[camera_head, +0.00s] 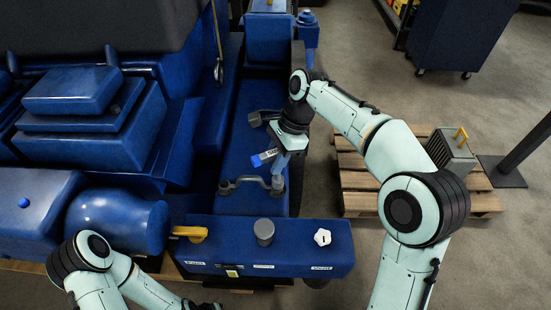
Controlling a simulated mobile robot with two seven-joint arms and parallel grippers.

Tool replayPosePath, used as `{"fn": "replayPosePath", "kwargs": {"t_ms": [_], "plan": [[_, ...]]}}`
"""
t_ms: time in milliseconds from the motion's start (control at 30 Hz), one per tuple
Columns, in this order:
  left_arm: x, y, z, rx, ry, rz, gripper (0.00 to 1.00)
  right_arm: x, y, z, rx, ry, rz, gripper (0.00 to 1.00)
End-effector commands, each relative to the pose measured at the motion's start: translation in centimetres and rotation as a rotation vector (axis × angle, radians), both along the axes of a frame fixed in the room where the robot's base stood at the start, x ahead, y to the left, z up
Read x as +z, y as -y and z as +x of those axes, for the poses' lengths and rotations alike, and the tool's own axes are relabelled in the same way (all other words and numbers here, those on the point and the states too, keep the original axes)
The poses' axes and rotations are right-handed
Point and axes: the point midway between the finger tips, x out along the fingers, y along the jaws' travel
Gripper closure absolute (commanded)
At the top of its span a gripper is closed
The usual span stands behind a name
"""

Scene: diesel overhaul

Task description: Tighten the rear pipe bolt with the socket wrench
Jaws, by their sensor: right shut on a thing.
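My right gripper (285,151) is over the blue engine's side channel and is shut on the socket wrench. The wrench's blue handle end (263,158) sticks out to the left of the jaws. A grey upright part shows below the jaws, over the right end of a dark grey pipe (245,181). I cannot tell whether it touches the pipe. The rear pipe bolt cannot be made out and may be hidden there. My left arm is at the lower left; its jaws are not visible.
The blue engine (90,135) fills the left. A wooden pallet (360,200) with a grey finned part (451,155) lies at right.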

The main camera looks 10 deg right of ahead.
Motion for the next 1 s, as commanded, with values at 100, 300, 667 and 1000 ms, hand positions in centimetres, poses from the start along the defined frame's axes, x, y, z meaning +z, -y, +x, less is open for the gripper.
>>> {"fn": "replayPosePath", "kwargs": {"t_ms": [100,300,667,1000], "plan": [[0.8,0.0,0.8,0.000,0.010,0.000,0.57,1.0,0.0,0.1,0.002,0.004,0.001,1.00],[1.6,0.0,1.8,-0.001,0.020,0.000,0.57,2.2,0.0,0.1,0.001,0.005,0.001,1.00],[2.2,0.0,2.7,0.000,0.030,-0.001,0.57,3.3,0.0,0.0,0.000,0.003,0.001,1.00],[2.1,0.0,2.6,-0.001,0.029,0.000,0.57,5.0,0.0,0.1,-0.001,0.007,0.002,1.00]]}}
